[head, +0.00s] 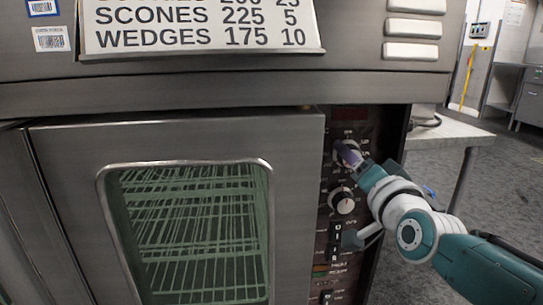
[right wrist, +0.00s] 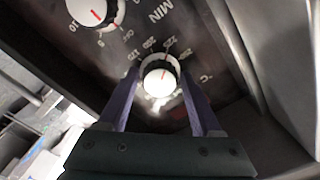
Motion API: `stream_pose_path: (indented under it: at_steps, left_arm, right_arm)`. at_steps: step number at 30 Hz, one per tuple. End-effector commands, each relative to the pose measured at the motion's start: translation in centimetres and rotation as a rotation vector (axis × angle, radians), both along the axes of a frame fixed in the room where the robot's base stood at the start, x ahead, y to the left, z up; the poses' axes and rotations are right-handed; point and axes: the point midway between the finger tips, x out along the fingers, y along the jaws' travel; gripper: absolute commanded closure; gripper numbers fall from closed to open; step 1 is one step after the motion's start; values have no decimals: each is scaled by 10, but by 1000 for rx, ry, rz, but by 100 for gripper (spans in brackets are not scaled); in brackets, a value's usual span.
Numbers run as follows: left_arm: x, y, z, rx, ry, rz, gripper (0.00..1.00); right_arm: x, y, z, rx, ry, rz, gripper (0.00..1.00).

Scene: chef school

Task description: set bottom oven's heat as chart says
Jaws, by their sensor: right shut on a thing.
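The heat knob (right wrist: 158,80) is white and round, with a °C scale around it in the right wrist view. My right gripper (right wrist: 160,97) has its purple fingers on both sides of this knob and is shut on it. In the head view the right gripper (head: 349,152) is at the upper knob of the oven's control panel (head: 323,225) and hides much of it. The knob's exact setting is hard to read. The chart (head: 200,28) shows "SCONES 225 5" and "WEDGES 175 10"; its upper line is cut off. My left gripper is not in view.
A second knob (head: 342,200), marked MIN, sits below the gripped one; it also shows in the right wrist view (right wrist: 95,12). The oven door (head: 75,165) is closed, with racks behind its glass. A handle (head: 360,240) juts out beneath. A table (head: 455,131) stands at right.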

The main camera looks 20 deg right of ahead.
Motion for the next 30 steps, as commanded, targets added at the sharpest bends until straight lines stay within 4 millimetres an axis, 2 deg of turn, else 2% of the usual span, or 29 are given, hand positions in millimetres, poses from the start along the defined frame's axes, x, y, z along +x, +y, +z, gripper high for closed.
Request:
stream_pose_path:
  at_steps: [5,6,9,20,23,30]
  left_arm:
    - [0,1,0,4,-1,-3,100]
    - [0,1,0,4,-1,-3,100]
    - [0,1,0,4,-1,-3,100]
    - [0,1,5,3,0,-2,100]
    - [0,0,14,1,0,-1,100]
    - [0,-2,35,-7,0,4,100]
  right_arm:
    - [0,0,2,-2,-5,-1,90]
    - [0,0,2,-2,-5,-1,30]
    - [0,0,2,-2,-3,-1,18]
    - [-6,2,1,-2,1,1,17]
    - [-19,5,3,0,2,1,17]
    - [-65,16,3,0,2,1,17]
